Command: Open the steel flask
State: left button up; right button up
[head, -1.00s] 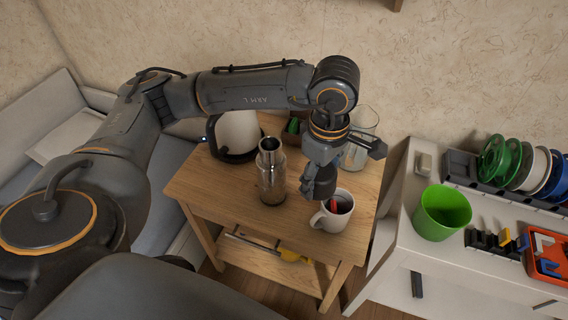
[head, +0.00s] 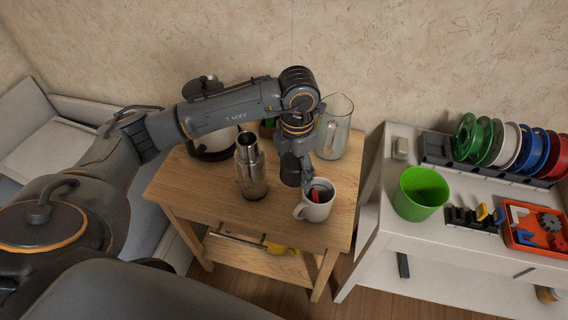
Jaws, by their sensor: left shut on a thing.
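The steel flask (head: 252,176) stands upright on the small wooden table, in the middle of the head view. Its narrower neck ends in a bare rim with a dark mouth, and no cap sits on it. My left gripper (head: 294,180) points down just right of the flask, apart from it, and behind and left of the white mug. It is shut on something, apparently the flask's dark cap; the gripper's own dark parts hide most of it. My right gripper is not in view.
The white mug (head: 317,207) holds red and dark items. A kettle (head: 214,142) and a glass jug (head: 334,128) stand behind. The table's front left is free. Right, a white cabinet (head: 405,232) bears a green cup (head: 421,192), spools and a red tray (head: 527,241).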

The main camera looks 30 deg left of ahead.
pick_arm(q)
jog(key=w+a+f, duration=0.1)
jog(key=w+f, duration=0.1)
jog(key=w+a+f, duration=0.3)
jog(key=w+f, duration=0.1)
jog(key=f, duration=0.1)
jog(key=shift+w+a+p, duration=0.1)
jog(key=shift+a+p, duration=0.25)
notch_tip(320, 180, down, 2)
jog(key=shift+f+p, duration=0.2)
jog(key=shift+p, duration=0.15)
jog(key=shift+w+f, duration=0.1)
jog(key=shift+f, duration=0.4)
jog(key=shift+f, duration=0.1)
jog(key=o, duration=1.3)
